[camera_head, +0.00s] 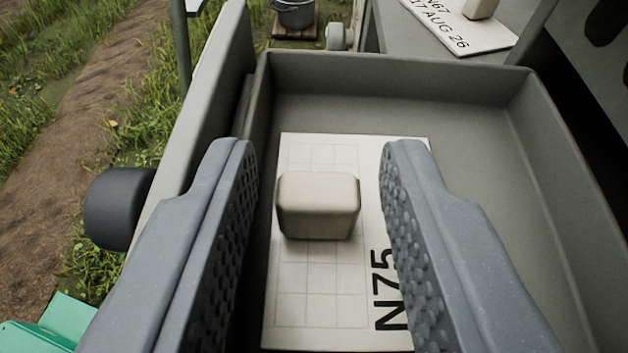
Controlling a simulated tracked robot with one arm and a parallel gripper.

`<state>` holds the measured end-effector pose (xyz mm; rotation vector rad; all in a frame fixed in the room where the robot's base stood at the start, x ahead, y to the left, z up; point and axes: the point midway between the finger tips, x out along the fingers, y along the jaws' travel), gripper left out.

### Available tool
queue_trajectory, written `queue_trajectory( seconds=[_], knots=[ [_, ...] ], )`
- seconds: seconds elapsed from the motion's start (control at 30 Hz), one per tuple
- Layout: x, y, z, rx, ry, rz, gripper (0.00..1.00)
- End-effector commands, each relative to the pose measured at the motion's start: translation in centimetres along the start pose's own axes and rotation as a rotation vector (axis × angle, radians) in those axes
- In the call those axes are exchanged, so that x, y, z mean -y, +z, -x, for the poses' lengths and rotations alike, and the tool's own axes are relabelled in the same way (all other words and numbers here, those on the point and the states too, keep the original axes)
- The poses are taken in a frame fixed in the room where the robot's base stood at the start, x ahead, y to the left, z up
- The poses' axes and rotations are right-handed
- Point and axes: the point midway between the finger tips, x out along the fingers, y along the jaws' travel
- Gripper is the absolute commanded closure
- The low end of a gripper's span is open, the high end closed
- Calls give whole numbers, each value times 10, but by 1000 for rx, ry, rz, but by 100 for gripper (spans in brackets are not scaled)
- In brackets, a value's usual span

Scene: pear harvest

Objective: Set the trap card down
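The trap card (322,285) is a white sheet with a printed grid and the marking "N75". It appears to lie flat on the floor of a grey tray (400,70). A cream block (318,205) with rounded edges stands on the card. My gripper (318,155) is open, with one studded finger on each side of the block. Gaps show between the block and both fingers. The fingers hide parts of the card's lower edges and of the tray.
Another card (440,20) marked "17 AUG 26" lies beyond the tray at top right, with a similar block on it. A dark round knob (117,208) sticks out left of the tray. A metal bucket (295,14) stands behind. The tray's right side is bare.

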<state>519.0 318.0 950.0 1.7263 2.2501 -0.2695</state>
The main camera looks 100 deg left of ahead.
Motion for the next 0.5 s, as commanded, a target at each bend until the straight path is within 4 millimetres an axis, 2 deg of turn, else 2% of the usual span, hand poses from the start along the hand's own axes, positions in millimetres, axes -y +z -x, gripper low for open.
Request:
queue_trajectory(
  seconds=[0.03,0.1,0.5],
  knots=[
    [4,10,-3,15,-10,-7,68],
    [4,4,0,15,-10,-6,68],
    [0,-4,63,8,-2,-2,68]
  ],
)
